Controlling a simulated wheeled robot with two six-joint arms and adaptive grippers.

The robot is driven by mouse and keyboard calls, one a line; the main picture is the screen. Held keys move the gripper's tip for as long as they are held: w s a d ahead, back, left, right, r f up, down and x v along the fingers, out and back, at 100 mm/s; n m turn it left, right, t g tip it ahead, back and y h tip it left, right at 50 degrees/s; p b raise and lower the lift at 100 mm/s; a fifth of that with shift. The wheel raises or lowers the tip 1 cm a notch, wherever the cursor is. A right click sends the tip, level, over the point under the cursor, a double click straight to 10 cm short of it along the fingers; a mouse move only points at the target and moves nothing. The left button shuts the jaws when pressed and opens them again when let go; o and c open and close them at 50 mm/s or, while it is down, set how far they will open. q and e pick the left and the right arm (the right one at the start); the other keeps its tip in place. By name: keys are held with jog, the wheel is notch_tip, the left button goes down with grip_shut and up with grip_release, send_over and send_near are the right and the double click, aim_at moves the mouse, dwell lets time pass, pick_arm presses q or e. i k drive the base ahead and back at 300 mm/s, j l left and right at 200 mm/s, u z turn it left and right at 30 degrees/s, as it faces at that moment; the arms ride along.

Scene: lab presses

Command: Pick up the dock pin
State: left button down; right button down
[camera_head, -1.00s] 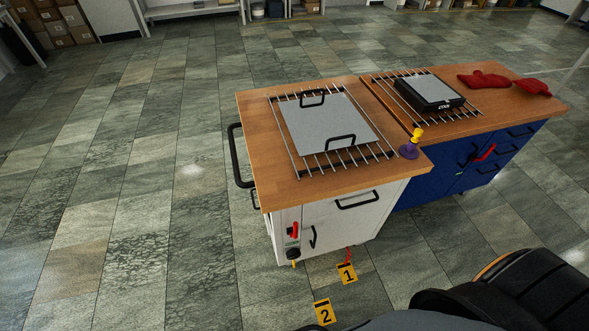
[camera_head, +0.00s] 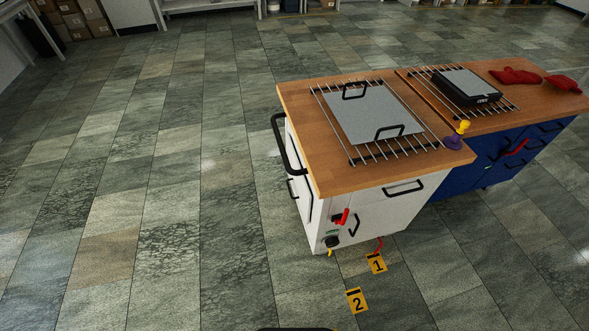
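A small pin with a yellow knob and a purple base (camera_head: 459,135), which looks like the dock pin, stands upright at the right edge of the white cart's wooden top, near the seam with the blue cabinet. Nothing holds it. Whether its base sits in a hole or on the surface is too small to tell. Neither of my grippers is in view.
The white cart (camera_head: 366,219) carries a rack and a grey plate (camera_head: 373,114) with black handles. The blue cabinet (camera_head: 466,187) beside it bears a black device (camera_head: 468,86) and red mitts (camera_head: 515,77). Floor markers 1 (camera_head: 376,264) and 2 (camera_head: 357,301) lie in front. Left floor is clear.

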aim_at(465, 124)
jog(key=z, duration=1.25)
